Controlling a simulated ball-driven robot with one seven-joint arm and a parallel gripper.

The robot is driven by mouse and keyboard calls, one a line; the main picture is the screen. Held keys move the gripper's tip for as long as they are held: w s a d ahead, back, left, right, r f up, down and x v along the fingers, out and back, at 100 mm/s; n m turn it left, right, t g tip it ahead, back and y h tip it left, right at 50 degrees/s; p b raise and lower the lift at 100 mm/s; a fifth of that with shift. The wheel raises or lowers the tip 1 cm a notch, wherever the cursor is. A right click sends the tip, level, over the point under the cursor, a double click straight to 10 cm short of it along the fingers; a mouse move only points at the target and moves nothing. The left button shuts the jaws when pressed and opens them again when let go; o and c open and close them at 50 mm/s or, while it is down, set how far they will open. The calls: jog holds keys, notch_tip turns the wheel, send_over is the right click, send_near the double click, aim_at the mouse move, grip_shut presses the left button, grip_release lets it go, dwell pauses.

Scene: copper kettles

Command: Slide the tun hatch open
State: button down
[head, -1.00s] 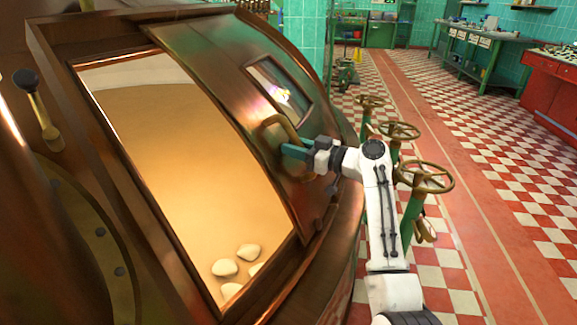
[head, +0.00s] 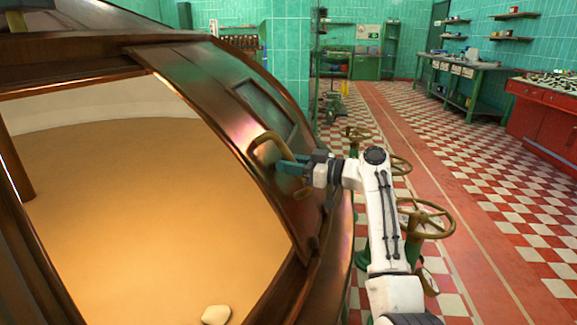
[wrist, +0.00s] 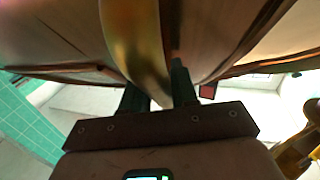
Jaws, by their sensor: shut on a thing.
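The copper tun hatch (head: 205,95) is a curved panel with a small window, sitting to the right of a wide opening in the copper tun. Through the opening I see a tan mash surface (head: 150,200) with one pale lump near the bottom. The hatch has a curved brass handle (head: 265,150); it also crosses the wrist view (wrist: 135,50). My gripper (head: 285,165) is shut on this handle. In the wrist view, my gripper's dark fingers (wrist: 160,95) stand on both sides of the brass bar. The fingertips' exact contact is partly hidden by the handle.
Bronze valve wheels (head: 425,217) on green stands are close to the right of my arm. A red-and-white checkered floor (head: 480,190) lies open beyond them. A red cabinet (head: 545,115) and a green workbench (head: 465,85) stand farther right.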

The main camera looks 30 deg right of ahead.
jog(key=c, duration=1)
grip_release()
jog(key=shift+s+d+r, duration=0.1)
jog(key=shift+d+r, duration=0.1)
jog(key=shift+d, duration=0.25)
jog(key=shift+s+d+r, duration=0.1)
jog(key=shift+d+r, duration=0.05)
jog(key=shift+d, duration=0.3)
jog(key=shift+o, duration=0.2)
jog(key=shift+a, duration=0.1)
jog(key=shift+a+f, duration=0.15)
jog(key=shift+a, duration=0.1)
jog(key=p+v, duration=0.1)
jog(key=v, duration=0.9)
jog(key=shift+s+d, duration=0.25)
jog(key=shift+s, duration=0.05)
